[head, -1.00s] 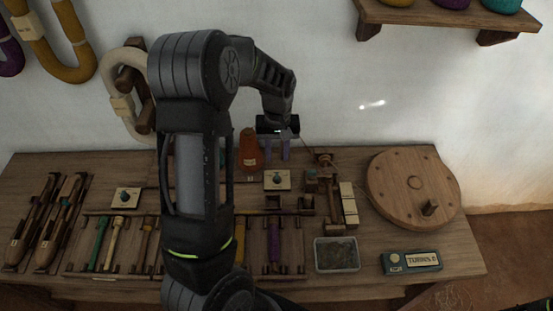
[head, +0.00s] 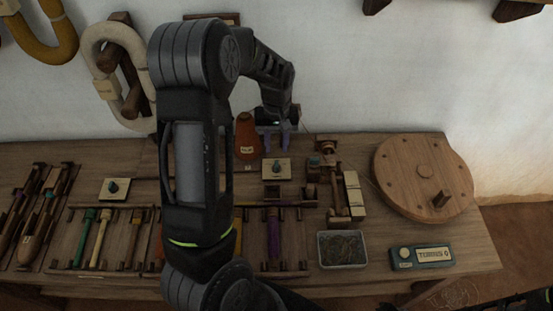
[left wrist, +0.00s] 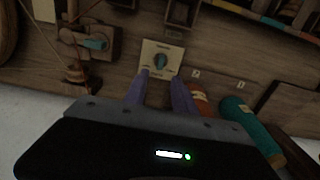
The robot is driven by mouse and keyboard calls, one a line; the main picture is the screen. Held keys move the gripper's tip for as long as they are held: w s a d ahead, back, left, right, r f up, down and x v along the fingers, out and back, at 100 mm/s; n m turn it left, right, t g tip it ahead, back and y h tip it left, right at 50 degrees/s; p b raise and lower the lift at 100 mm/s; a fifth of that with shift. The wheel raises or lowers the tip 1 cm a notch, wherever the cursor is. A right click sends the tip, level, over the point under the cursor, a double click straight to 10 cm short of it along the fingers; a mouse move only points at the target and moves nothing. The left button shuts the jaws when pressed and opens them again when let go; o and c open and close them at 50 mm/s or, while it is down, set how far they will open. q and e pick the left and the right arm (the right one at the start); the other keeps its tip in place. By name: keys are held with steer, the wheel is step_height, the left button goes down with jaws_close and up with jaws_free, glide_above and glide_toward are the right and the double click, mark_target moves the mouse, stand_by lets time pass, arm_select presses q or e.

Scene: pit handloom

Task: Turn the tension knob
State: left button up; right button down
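The tension knob is a small teal knob on a cream plate (head: 276,169) on the bench. In the left wrist view the knob (left wrist: 160,62) stands upright from its plate, just beyond the fingertips. My left gripper (head: 276,151) points down at the back edge of this plate. In the left wrist view its two purple fingers (left wrist: 160,76) are apart with nothing between them, one to each side of the knob's line. I cannot tell whether they touch the plate. A similar knob plate (head: 114,188) lies farther left. My right gripper is not in view.
An orange cone (head: 246,138) stands close left of the gripper. A wooden winding device (head: 329,180) is to the right, with a round wooden wheel (head: 400,170) beyond it. A metal tray (head: 342,248) and a teal counter box (head: 421,256) sit at the front.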

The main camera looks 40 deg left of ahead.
mark_target(277, 162)
arm_select(q)
step_height(277, 162, down, 7)
steer(key=shift+f, duration=0.15)
stand_by(0.4)
jaws_close()
stand_by(0.4)
